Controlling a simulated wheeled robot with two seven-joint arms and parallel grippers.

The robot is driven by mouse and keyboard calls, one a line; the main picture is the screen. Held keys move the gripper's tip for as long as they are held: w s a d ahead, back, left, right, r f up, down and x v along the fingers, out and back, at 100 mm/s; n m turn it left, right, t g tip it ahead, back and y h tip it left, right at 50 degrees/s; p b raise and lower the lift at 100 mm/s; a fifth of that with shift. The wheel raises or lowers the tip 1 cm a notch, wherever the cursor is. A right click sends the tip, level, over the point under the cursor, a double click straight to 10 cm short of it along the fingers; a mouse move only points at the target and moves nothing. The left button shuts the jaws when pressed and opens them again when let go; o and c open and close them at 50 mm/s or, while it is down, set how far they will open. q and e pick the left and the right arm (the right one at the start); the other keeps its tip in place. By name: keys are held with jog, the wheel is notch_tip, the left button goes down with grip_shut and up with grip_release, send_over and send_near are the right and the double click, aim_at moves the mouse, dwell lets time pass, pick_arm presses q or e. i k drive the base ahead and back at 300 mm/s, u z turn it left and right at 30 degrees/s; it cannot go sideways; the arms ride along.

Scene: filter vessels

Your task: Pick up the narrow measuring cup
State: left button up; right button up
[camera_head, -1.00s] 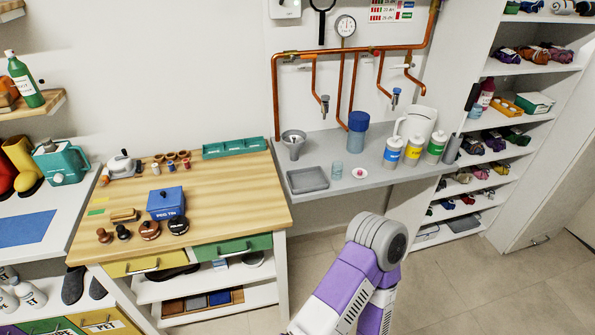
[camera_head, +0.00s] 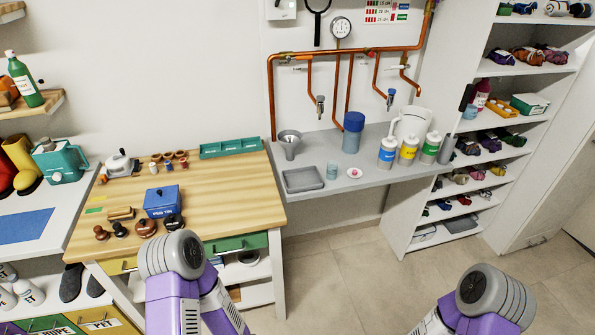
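A small clear bluish cup (camera_head: 333,170) stands upright on the grey wall shelf (camera_head: 370,190), just right of a grey tray. It looks like the narrow measuring cup, but any markings are too small to make out. A larger white pitcher (camera_head: 412,123) stands farther back on the same shelf, behind the bottles. Neither gripper shows in the head view. Only purple and grey links of my arms come up from the bottom edge, at lower left and lower right, well short of the cup.
Near the cup are the grey tray (camera_head: 303,179), a white dish (camera_head: 353,172) with a pink item, a blue-capped jar (camera_head: 352,132), a grey funnel (camera_head: 289,144) and several label-banded bottles (camera_head: 388,152). A wooden workbench (camera_head: 225,185) stands left; floor below the shelf is open.

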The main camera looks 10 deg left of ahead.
aim_at(332, 169)
jog(key=k, duration=0.6)
jog(key=z, duration=0.7)
jog(key=i, duration=1.9)
jog(key=u, duration=0.9)
